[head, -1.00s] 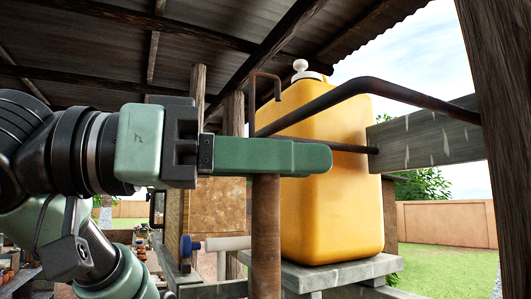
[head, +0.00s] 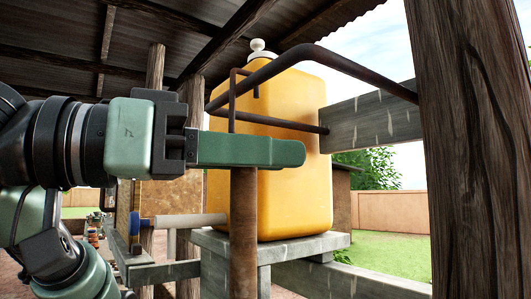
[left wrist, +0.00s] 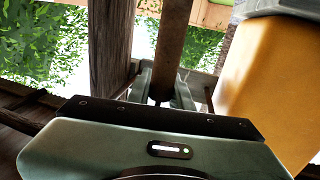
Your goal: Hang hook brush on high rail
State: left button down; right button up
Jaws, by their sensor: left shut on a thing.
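The hook brush (head: 244,215) stands upright, with a thick brown handle and a thin dark hook at its top. My left gripper (head: 275,152) is shut on its upper handle. The high rail (head: 330,62) is a dark bent metal bar fixed to a grey beam. The hook overlaps the rail's left part in the head view, its tip showing just below the bar; I cannot tell whether they touch. In the left wrist view the handle (left wrist: 172,45) runs down between the fingers (left wrist: 160,85). The brush's lower end is out of view. My right gripper is not in view.
A large yellow jerrycan (head: 290,190) with a white cap stands on a grey slab (head: 275,250) behind the brush. A lower bar (head: 280,123) runs under the rail. A thick wooden post (head: 470,150) stands at the right. Grey beam (head: 375,122) carries the rail.

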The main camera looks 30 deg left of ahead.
pick_arm(q)
jog(key=c, duration=1.2)
grip_release()
jog(key=b+v, duration=0.3)
jog(key=v, duration=0.4)
jog(key=shift+s+a, duration=0.25)
jog(key=shift+s, duration=0.1)
